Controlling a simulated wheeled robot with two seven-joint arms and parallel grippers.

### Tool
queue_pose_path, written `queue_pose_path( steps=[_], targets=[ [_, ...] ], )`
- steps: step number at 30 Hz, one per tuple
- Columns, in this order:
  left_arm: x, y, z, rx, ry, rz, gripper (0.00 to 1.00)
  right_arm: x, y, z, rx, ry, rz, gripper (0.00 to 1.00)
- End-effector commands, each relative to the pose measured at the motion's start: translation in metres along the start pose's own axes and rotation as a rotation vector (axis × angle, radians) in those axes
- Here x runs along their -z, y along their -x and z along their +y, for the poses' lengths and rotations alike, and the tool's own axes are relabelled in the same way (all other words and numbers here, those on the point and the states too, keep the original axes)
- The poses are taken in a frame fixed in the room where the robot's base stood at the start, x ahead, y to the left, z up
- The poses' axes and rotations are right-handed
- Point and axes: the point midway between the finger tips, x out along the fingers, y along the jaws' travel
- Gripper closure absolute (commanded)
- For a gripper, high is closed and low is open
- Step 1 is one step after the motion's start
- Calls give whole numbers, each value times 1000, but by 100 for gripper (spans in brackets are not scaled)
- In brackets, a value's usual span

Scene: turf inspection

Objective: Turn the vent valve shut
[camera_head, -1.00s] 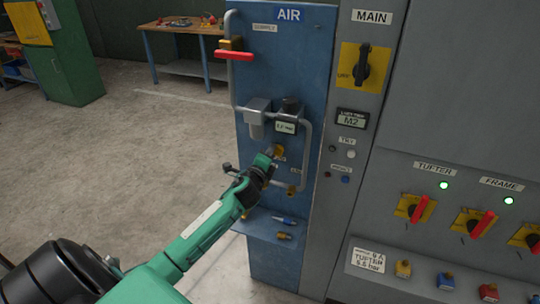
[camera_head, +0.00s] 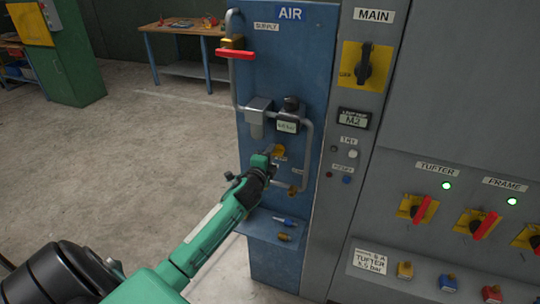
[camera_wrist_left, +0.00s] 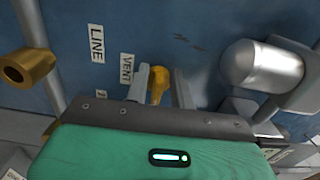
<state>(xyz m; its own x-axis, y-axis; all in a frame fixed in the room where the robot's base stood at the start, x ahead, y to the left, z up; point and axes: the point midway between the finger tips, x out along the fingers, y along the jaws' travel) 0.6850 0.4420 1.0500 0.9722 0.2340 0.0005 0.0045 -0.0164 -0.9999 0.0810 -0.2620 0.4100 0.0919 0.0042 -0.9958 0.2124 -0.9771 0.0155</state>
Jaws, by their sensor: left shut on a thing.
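The vent valve's small yellow handle (camera_head: 279,150) is on the blue AIR panel (camera_head: 270,75), below the regulator. In the left wrist view the yellow handle (camera_wrist_left: 158,84) lies between the two grey fingers, beside a VENT label (camera_wrist_left: 127,69). My left gripper (camera_head: 272,162) reaches the panel from the lower left, with its jaws shut on the handle. The left gripper (camera_wrist_left: 160,88) hides the handle's near end in the wrist view. The valve's exact angle is hard to tell. My right gripper is not in view.
A red supply lever (camera_head: 235,54) is at the panel's upper left. A regulator with a small display (camera_head: 287,126) and grey pipe sits above the gripper. A blue shelf (camera_head: 258,229) with small fittings is below. The grey cabinet (camera_head: 455,110) stands to the right. The floor at left is clear.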

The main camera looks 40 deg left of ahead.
Motion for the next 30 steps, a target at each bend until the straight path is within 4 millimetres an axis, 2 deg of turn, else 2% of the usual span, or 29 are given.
queue_pose_path(
  steps=[4,5,6,14,19,23,30],
  targets=[
    [2,0,2,-3,0,3,98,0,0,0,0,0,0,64],
    [2,0,2,-3,0,3,72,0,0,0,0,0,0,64],
    [2,0,2,-3,0,3,67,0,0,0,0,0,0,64],
    [1,0,1,-1,-1,1,67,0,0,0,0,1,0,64],
    [0,11,2,-2,-2,1,67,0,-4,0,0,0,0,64],
    [1,31,4,-2,-2,2,67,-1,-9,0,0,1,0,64],
    [1,78,4,-2,-1,3,67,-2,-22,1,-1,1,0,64]
  ],
)
